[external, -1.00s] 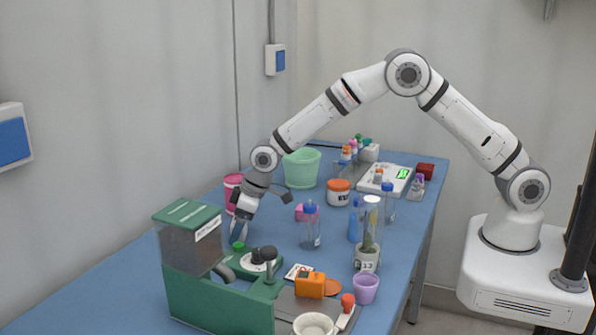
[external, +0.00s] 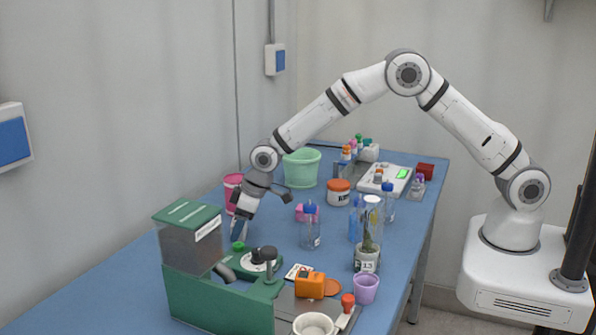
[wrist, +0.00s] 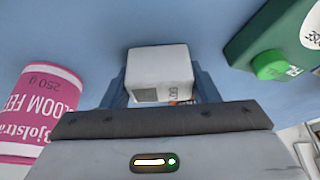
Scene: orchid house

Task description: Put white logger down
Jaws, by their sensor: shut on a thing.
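The white logger (wrist: 160,66) is a small white box with a grey panel and faint print on its near side. In the wrist view it sits between the blue fingers of my gripper (wrist: 161,82), which is shut on it. In the external view my gripper (external: 239,229) points down low over the blue table (external: 120,276), behind the green device with the hopper. The logger cannot be made out there. Whether its underside touches the table I cannot tell.
A pink tub (wrist: 38,112) is left of my gripper; a green base with a green knob (wrist: 269,64) is close on the right. A green hopper device (external: 218,300) stands in front. An orange box (external: 310,285) and several bottles stand further right. The table's left side is clear.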

